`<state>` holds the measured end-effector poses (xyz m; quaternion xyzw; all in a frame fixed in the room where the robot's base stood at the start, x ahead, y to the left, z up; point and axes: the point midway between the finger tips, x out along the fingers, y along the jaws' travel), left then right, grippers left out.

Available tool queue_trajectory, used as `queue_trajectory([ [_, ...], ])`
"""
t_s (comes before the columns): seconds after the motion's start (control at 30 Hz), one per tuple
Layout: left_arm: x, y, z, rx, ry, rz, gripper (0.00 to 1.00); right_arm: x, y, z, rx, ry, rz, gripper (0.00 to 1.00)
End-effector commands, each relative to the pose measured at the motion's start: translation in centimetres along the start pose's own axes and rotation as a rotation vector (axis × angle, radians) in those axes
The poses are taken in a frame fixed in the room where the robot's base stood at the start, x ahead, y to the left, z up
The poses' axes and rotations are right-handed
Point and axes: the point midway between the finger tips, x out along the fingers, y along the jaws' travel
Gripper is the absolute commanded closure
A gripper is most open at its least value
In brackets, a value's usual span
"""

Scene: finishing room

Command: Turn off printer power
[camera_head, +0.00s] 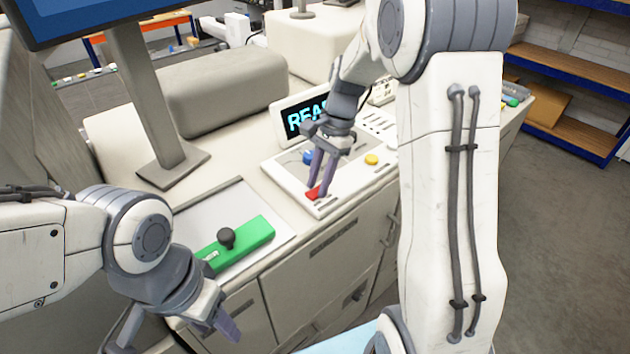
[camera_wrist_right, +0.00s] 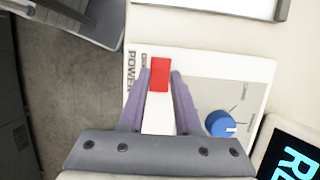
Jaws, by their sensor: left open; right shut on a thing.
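The printer's control panel (camera_head: 338,188) lies flat on the counter top, with a red power switch (camera_head: 313,193) at its front left corner. My right gripper (camera_head: 320,190) points down at the panel and is shut on the switch. In the right wrist view, the red and white switch (camera_wrist_right: 160,75) sits between the two purple fingers, beside a label reading POWER (camera_wrist_right: 131,72). The label's smaller marking is too small to read surely. My left gripper (camera_head: 172,335) is open and empty, low at the left in front of the cabinet.
A blue knob (camera_wrist_right: 221,124) sits close to the right fingers, and a yellow button (camera_head: 371,159) lies farther right. A lit display (camera_head: 305,117) stands behind the panel. A green bar with a black knob (camera_head: 240,242) lies left of it. A monitor stand (camera_head: 160,110) rises at left.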

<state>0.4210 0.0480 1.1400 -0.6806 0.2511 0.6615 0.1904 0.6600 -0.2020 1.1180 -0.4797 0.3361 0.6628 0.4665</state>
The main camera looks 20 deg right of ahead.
Motion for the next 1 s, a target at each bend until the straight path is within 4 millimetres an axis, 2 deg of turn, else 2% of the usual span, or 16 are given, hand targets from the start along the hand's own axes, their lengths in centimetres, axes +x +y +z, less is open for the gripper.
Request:
queue_trajectory([
  [0.2,-0.86,0.06,-0.05,0.0,0.0,0.0,0.5,0.08,0.53,0.64,-0.001,0.164,0.015,1.0],
  [0.53,-0.83,0.06,-0.05,0.0,0.0,0.0,0.5,0.16,0.59,0.53,0.002,0.185,0.015,1.0],
  [0.57,-0.84,0.06,-0.05,-0.001,0.0,0.0,0.5,0.16,0.59,0.53,0.002,0.185,0.014,0.6],
  [0.6,-0.84,0.06,-0.04,-0.001,0.0,0.0,0.5,0.16,0.56,0.54,0.002,0.185,0.014,0.45],
  [0.63,-0.84,0.06,-0.04,-0.001,0.0,0.0,0.5,0.16,0.53,0.55,0.002,0.185,0.013,0.38],
  [1.0,-0.74,0.05,-0.04,0.0,0.0,0.0,0.5,-0.2,0.11,0.79,-0.003,0.186,0.005,0.38],
])
